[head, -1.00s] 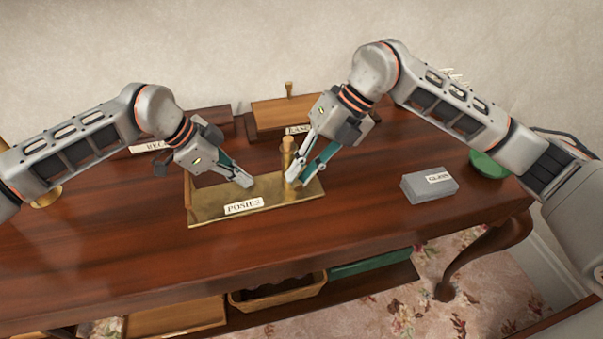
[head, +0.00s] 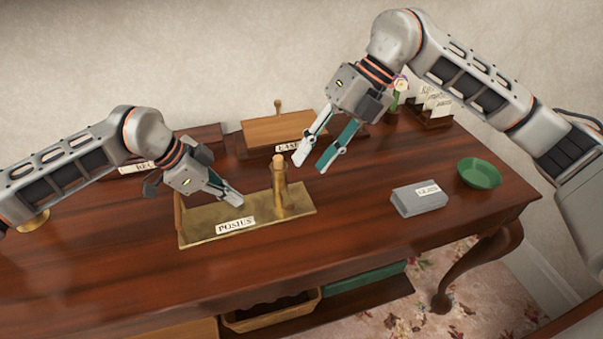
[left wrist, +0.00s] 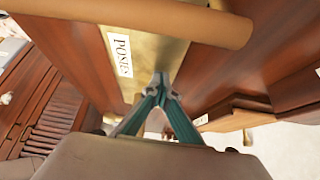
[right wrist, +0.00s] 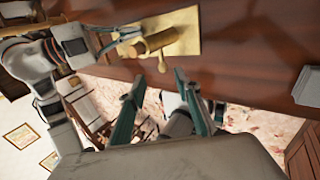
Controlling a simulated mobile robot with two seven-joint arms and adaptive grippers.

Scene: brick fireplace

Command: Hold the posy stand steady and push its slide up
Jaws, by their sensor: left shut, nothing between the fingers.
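The posy stand (head: 200,231) is a flat brass base labelled "POSIES" on the table, with an upright brass post (head: 279,190) topped by a tan cap (head: 278,160). The post also shows in the right wrist view (right wrist: 152,45). My left gripper (head: 238,202) is shut and empty, its tips low over the base left of the post; I cannot tell if they press on it. Its fingertips show against the brass in the left wrist view (left wrist: 160,80). My right gripper (head: 311,164) is open and empty, above and right of the post, apart from it.
A grey labelled block (head: 415,200) and a green bowl (head: 479,173) stand at the right. A wooden box (head: 282,131) with a peg is behind the stand. A card rack (head: 432,112) stands at the back right. Table around the block is clear.

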